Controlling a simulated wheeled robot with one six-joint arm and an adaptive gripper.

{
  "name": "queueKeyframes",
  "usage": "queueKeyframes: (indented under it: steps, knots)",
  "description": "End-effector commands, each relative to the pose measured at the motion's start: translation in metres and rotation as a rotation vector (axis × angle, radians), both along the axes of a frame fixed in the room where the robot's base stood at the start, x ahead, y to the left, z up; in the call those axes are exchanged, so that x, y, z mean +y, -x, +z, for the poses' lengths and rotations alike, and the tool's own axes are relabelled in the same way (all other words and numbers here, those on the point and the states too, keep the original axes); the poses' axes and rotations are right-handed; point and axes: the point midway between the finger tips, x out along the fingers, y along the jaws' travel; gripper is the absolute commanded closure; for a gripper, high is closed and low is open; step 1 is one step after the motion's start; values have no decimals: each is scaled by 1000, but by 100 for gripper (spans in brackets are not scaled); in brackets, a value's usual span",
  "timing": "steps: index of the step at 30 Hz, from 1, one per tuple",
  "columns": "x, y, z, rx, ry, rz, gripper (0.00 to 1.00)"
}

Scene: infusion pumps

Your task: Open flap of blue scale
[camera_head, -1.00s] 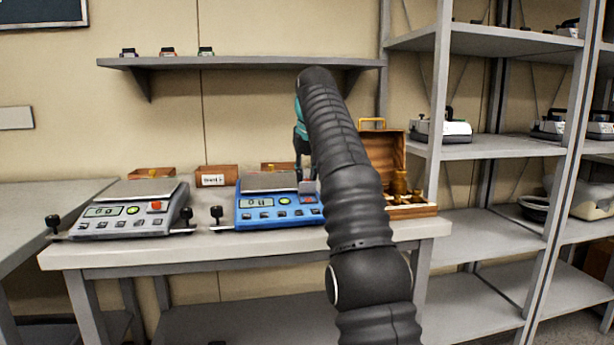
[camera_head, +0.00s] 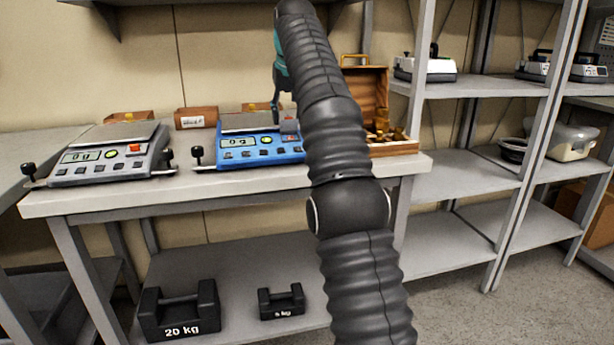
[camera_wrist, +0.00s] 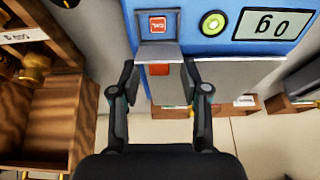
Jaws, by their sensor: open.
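The blue scale (camera_head: 245,153) stands on the table, with a display, a row of buttons and a weighing plate. A small grey flap with a red mark (camera_head: 289,127) sits at its right side, beside my arm. My gripper (camera_wrist: 159,70) is open, one finger on each side of the flap's outer edge. I cannot tell whether the fingers touch it. My arm hides the scale's right end in the head view.
A grey scale (camera_head: 110,154) stands to the left. An open wooden box (camera_head: 393,148) with brass weights is close on the right. Small wooden boxes (camera_head: 196,118) line the wall. Black weights (camera_head: 180,312) lie on the lower shelf. A rack (camera_head: 470,88) stands farther right.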

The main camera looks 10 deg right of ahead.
Motion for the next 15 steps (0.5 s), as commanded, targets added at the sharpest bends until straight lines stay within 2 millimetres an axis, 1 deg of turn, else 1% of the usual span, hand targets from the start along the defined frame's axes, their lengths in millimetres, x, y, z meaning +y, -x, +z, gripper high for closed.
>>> queueKeyframes:
  steps: [15]
  knots:
    - [0,4,1,-53,0,0,54]
